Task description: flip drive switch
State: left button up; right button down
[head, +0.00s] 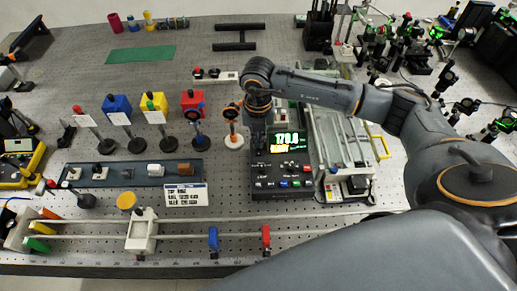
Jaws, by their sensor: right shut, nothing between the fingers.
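A dark control box (315,184) stands right of the middle of the bench, with a lit display (288,142) showing green digits, about 170, over a yellow line. Its front panel carries a row of small switches and coloured buttons (284,183); which one is the drive switch is too small to tell. My right gripper (260,146) points down at the left side of the box, beside the display. It is shut and empty; its fingertips are dark against the box, and I cannot tell if they touch it. My left gripper is not in view.
A rail instrument (345,150) stands right beside the box. Post-mounted optics, including an orange-ringed one (232,124), stand just left of my gripper. A dark tray (130,172) of parts and a white label card (186,195) lie further left. A long rail runs along the front edge.

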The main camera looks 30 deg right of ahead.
jog(key=shift+f, duration=0.3)
jog(key=shift+r+p, duration=1.9)
jog(key=shift+r, duration=1.65)
jog(key=shift+f, duration=0.1)
